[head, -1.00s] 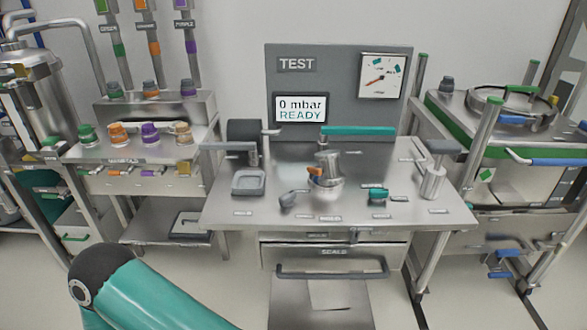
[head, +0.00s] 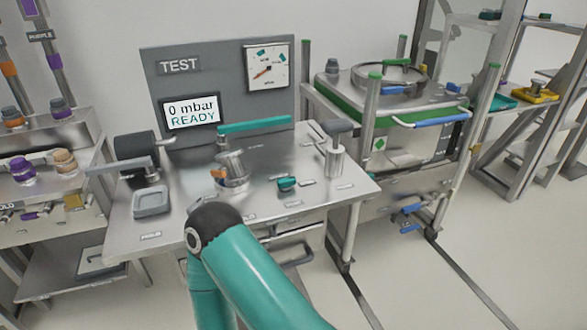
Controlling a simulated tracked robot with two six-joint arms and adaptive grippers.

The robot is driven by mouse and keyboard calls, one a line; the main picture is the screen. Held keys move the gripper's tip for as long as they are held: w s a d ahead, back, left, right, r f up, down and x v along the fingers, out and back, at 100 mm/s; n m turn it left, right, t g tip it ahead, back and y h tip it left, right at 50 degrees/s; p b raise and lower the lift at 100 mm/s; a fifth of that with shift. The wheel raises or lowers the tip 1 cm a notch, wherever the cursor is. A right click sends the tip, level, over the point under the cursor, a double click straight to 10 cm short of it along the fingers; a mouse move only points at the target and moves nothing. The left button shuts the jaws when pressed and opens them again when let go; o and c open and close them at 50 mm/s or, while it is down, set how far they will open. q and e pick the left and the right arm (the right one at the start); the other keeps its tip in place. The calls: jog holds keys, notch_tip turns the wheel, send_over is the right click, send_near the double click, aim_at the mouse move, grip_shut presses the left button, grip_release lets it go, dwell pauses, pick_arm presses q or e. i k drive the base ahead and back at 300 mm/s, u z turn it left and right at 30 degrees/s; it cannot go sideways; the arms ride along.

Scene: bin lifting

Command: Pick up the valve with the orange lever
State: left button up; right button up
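A silvery metal fitting (head: 232,166) with a small orange part (head: 218,174) on its left side stands tilted on the test bench (head: 330,198), in the middle of the bench top. The orange part may be the lever of the valve; it is too small to be sure. My teal arm with a dark joint rises from the bottom, in front of the bench, and covers part of its front edge. Neither of my grippers is in view.
A grey panel (head: 170,88) with a READY screen and a dial stands behind the bench. A grey tray (head: 152,201) and a small teal part (head: 287,184) lie on it. A rack with colored caps stands left, a steel vessel (head: 389,78) right. Floor at right is mostly clear.

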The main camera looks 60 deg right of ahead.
aim_at(233, 168)
jog(key=u, duration=0.65)
jog(key=i, duration=0.1)
jog(key=u, duration=4.75)
jog(key=i, duration=0.55)
jog(key=u, duration=5.65)
jog(key=i, duration=0.5)
